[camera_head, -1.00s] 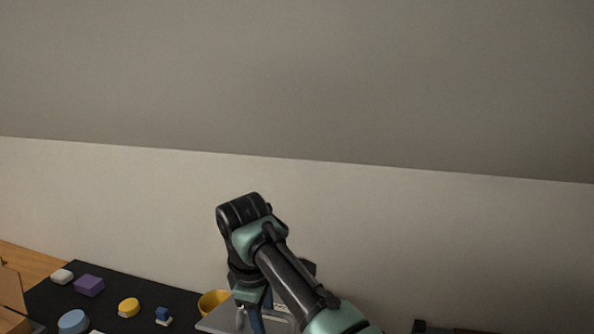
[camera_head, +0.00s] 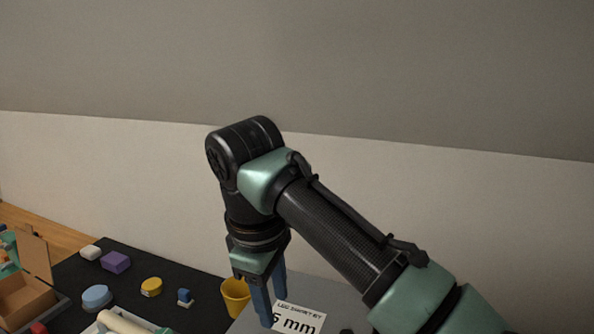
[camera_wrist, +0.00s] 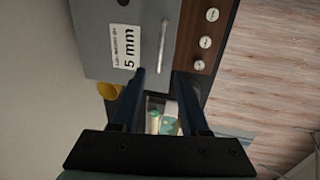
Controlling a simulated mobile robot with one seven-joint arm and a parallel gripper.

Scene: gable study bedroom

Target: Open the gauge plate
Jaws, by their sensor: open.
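The gauge plate (camera_head: 340,300) is a flat grey panel, partly behind my arm in the head view. It carries a white label (camera_head: 299,318) with "5 mm" on it. In the wrist view the plate (camera_wrist: 100,25) fills the upper middle, with the label (camera_wrist: 125,47) and a slim metal bar handle (camera_wrist: 163,45) near its right edge. My gripper (camera_head: 272,310) points down over the plate area, fingers apart. In the wrist view the handle's near end lies ahead of the gap between the fingertips (camera_wrist: 162,72); I cannot tell the depth between them.
A wooden strip (camera_wrist: 196,55) with three round white discs borders the plate. A yellow cup (camera_head: 235,292) stands close left of my gripper. A black mat (camera_head: 70,277) holds a purple block (camera_head: 116,262), a blue disc (camera_head: 97,297) and a yellow disc (camera_head: 151,287). A cardboard box (camera_head: 25,302) stands far left.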

